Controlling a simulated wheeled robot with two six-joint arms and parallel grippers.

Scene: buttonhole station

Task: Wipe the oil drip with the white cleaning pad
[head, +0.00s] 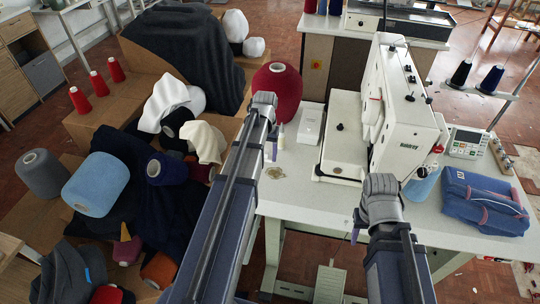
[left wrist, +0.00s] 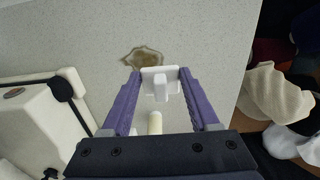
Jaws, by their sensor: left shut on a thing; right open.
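The oil drip (left wrist: 143,57) is a brownish irregular stain on the pale speckled tabletop. It also shows in the head view (head: 275,172), left of the sewing machine. In the head view my left gripper (head: 271,152) hides the pad. My right gripper (head: 362,232) is open and empty over the table's front part.
A small pale bottle (head: 281,138) stands just behind the drip. A white box (head: 310,123), a red yarn cone (head: 276,90) and the sewing machine (head: 392,105) stand close by. Folded blue fabric (head: 483,203) lies at right. The tabletop in front of the machine is mostly clear.

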